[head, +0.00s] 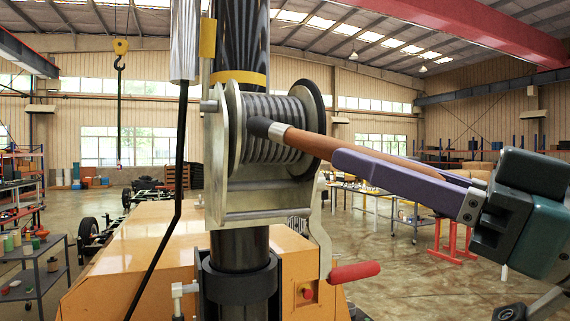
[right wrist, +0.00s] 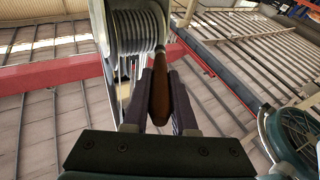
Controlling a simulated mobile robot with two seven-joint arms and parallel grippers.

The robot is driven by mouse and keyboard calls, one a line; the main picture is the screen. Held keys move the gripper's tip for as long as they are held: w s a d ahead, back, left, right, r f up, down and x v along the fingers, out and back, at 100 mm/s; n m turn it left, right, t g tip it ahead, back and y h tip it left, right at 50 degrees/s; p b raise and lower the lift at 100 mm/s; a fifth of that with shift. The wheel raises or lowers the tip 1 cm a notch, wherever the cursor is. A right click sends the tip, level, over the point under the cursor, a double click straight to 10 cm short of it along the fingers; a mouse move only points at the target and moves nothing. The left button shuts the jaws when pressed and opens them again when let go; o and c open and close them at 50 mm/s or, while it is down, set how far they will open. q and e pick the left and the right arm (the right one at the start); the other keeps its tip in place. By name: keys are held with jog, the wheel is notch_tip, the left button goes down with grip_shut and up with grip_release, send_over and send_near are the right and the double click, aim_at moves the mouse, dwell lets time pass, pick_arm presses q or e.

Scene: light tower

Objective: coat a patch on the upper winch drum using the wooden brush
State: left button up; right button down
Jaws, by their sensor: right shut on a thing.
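The upper winch drum (head: 275,105), wound with grey cable between metal flanges, is mounted on the dark mast in the middle of the head view. It also shows at the top of the right wrist view (right wrist: 135,32). My right gripper (head: 345,158) comes in from the right, shut on the wooden brush (head: 303,141). The brush has a brown handle, a metal ferrule and a dark head. Its head lies over the drum's cable at the front; whether it touches cannot be told. In the right wrist view the handle (right wrist: 160,97) lies between the purple fingers. My left gripper is not in view.
A crank with a red handle (head: 354,272) hangs below the drum. An orange machine housing (head: 145,255) stands under the mast. A dark rod (head: 170,200) slants down left of the mast. A cart with jars (head: 38,265) stands at far left.

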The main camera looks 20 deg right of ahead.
jog(key=shift+w, duration=0.8)
dwell(0.4)
jog(key=shift+f+b, duration=0.1)
jog(key=shift+b, duration=1.55)
jog(key=shift+s, duration=0.1)
